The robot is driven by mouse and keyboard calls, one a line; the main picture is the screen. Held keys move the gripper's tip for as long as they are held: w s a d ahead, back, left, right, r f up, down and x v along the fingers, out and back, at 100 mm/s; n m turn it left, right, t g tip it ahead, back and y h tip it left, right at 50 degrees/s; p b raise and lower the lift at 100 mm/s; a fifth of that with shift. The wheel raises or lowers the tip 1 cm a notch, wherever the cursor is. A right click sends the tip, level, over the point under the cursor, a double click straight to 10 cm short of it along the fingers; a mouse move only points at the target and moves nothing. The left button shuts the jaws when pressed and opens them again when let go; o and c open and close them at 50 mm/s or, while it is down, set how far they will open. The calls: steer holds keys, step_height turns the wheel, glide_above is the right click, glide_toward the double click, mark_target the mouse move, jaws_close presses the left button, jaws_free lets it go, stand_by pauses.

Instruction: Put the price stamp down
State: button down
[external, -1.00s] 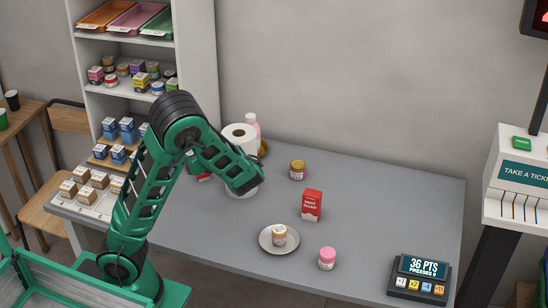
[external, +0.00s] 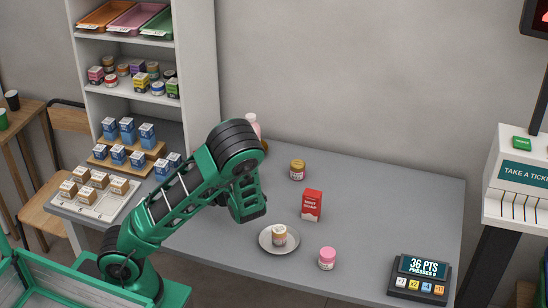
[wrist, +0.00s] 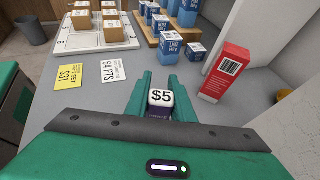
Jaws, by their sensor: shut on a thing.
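The price stamp (wrist: 160,97) is a small block with a white "$5" face and a purple lower part, seen in the wrist view. My gripper (wrist: 161,84) has its two green fingers shut on it, one on each side. Grey counter top shows around and ahead of the fingers. How high the stamp is above the counter is hard to tell. In the external view my arm hides the fingers and the stamp.
A yellow card (wrist: 70,77) and a white card (wrist: 107,70) lie left of the fingers. Beyond are a pale tray (wrist: 92,40) of tan boxes and blue boxes (wrist: 170,45). Counter between is clear.

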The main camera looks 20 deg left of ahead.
steer(key=shift+f, duration=1.35)
steer(key=shift+f, duration=0.1)
steer(key=c, duration=1.5)
jaws_free()
steer(key=shift+c, duration=0.2)
